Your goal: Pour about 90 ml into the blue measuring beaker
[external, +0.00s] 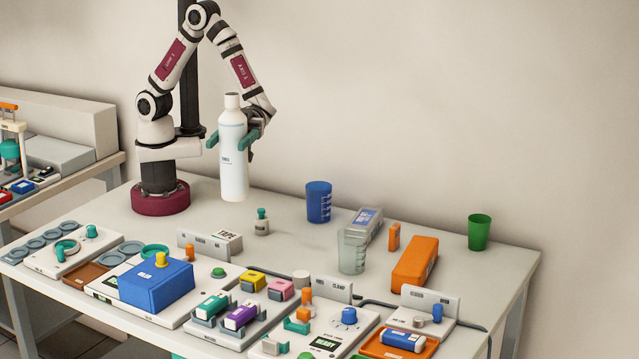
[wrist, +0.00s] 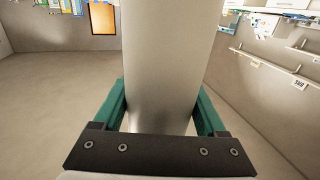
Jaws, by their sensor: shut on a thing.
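My gripper (external: 234,139) is shut on a white bottle (external: 234,170) and holds it upright above the table, near my base. In the wrist view the bottle (wrist: 168,65) fills the middle between the teal fingers of my gripper (wrist: 162,108). The bottle's neck shows at the top in the external view; I cannot tell how full it is. The blue measuring beaker (external: 319,203) stands upright on the table, to the right of the bottle and apart from it. Its inside is hidden from here.
A green cup (external: 479,232) and an orange box (external: 415,264) are to the right. Several devices crowd the front.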

